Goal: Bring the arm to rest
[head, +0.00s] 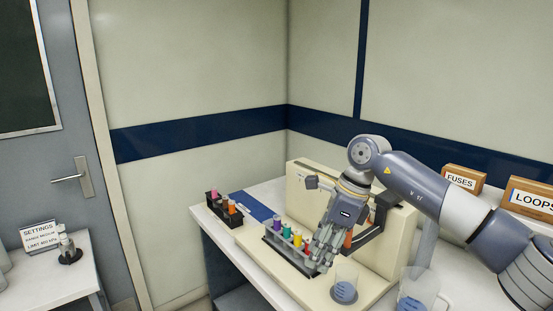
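My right arm comes in from the right and reaches down over the bench. My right gripper (321,262) points down at the right end of a dark rack (279,249). The rack holds several upright columns with purple, teal, yellow and other coloured tops. The gripper hides part of the rack's right end. I cannot tell whether the gripper touches a column, or whether its fingers are open or shut. My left gripper is not in view.
A cream instrument (380,244) stands behind the gripper. A smaller black rack (222,211) stands at the left. A beaker (345,288) and a jug (415,291) stand near the front. Boxes marked FUSES (463,180) and LOOPS (531,199) stand at the right.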

